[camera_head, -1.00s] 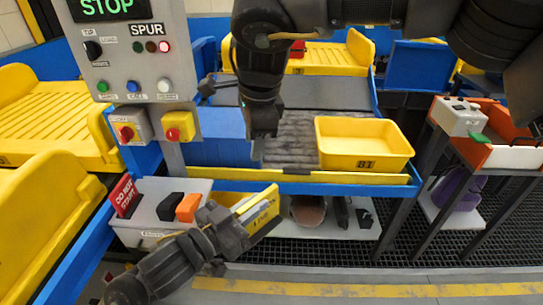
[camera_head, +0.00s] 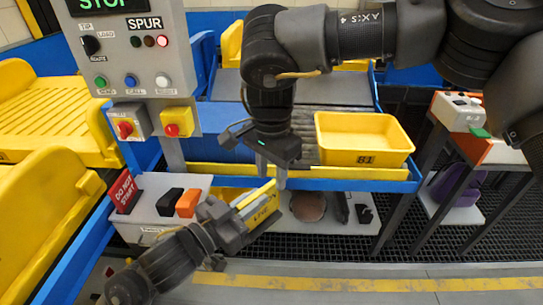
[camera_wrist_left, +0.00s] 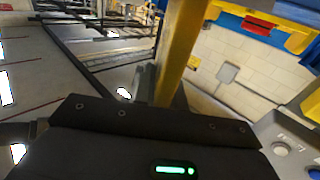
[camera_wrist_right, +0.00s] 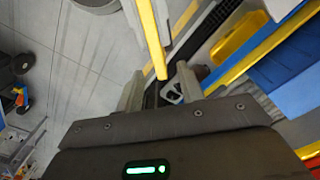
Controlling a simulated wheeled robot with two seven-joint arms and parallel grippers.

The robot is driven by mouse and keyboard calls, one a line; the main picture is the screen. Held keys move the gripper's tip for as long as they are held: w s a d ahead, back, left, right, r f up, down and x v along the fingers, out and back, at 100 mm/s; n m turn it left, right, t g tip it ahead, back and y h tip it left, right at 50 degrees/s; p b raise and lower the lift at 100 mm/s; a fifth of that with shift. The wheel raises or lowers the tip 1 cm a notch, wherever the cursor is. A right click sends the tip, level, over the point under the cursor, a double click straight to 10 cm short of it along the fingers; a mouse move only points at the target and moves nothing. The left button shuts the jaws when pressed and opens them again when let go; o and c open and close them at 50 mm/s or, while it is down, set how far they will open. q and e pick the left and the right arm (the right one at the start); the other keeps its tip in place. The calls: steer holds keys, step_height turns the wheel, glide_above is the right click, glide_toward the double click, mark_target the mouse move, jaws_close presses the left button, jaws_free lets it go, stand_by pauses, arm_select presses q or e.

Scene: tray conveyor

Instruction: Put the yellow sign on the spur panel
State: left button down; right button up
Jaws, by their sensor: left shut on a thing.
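The yellow sign (camera_head: 262,207), with dark lettering, is tilted in my left gripper (camera_head: 240,213), low in front of the conveyor in the head view. The sign also shows as a yellow bar in the left wrist view (camera_wrist_left: 180,50). My right gripper (camera_head: 271,177) points down just above the sign's upper end, fingers apart. In the right wrist view the sign (camera_wrist_right: 151,35) reaches toward the gap between the open fingers (camera_wrist_right: 158,92); contact cannot be told. The grey spur panel (camera_head: 130,55), with a lit STOP display, buttons and a red light, stands at upper left.
A grey box (camera_head: 150,212) holds a red DO NOT START sign (camera_head: 124,191) and black and orange blocks. A yellow B1 tray (camera_head: 362,158) sits on the conveyor. A white-orange station (camera_head: 462,110) stands at right.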

glide_above(272, 212)
steer(key=f, duration=0.6)
steer(key=shift+w+f, duration=0.4)
steer(key=shift+c, duration=0.2)
jaws_close()
arm_select(q)
steer(key=c, duration=1.4)
jaws_free()
steer(key=shift+o, duration=0.2)
